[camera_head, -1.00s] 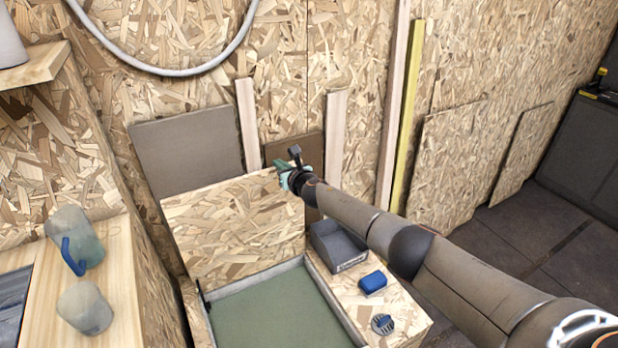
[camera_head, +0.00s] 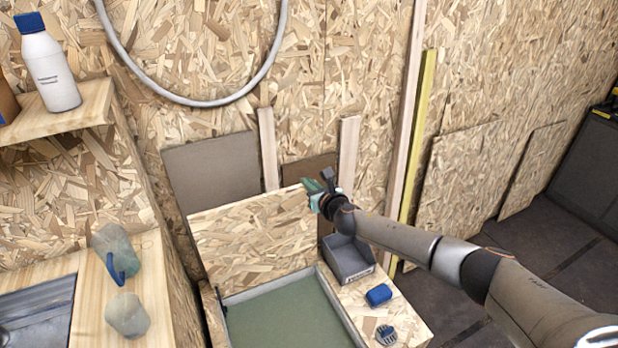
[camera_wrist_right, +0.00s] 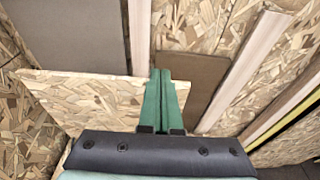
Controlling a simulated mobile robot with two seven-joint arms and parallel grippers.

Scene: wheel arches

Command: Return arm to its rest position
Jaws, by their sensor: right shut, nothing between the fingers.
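My right arm comes in from the right in the head view and reaches to the upright chipboard lid. My right gripper (camera_head: 308,196) is at the lid's upper right corner, with green fingers. In the right wrist view its fingers (camera_wrist_right: 165,85) are together with nothing between them. The chipboard lid (camera_head: 255,238) stands open behind a box with a green bottom (camera_head: 285,318). The lid also shows in the right wrist view (camera_wrist_right: 90,100), left of the fingers. Whether the fingers touch the lid is unclear. My left gripper is not in view.
A grey bin (camera_head: 348,262), a blue block (camera_head: 379,295) and a small round blue-grey item (camera_head: 386,334) sit right of the box. A white bottle (camera_head: 50,70) stands on a shelf above. Boards lean on the back wall.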

